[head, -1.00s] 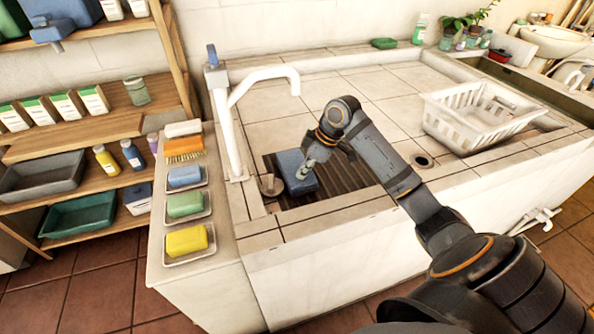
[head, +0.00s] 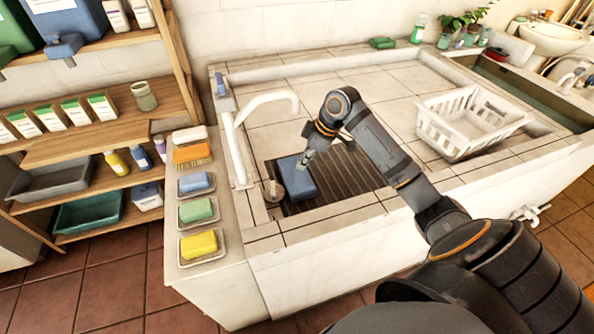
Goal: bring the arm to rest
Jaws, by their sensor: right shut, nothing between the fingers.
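My right gripper (head: 306,160) is in the head view, over the drain rack (head: 350,170) of the washbasin. Its fingers are small in the picture and shut, with nothing between them. A blue block (head: 296,178) lies on the rack right by the fingertips; I cannot tell whether they touch it. The right arm comes in from the lower right and crosses the basin's front edge. My left gripper is not in view.
A white tap (head: 240,140) stands left of the rack, with a small metal cup (head: 275,191) near its base. A white basket (head: 468,122) sits to the right. Soap dishes with a yellow bar (head: 199,244) line the left ledge.

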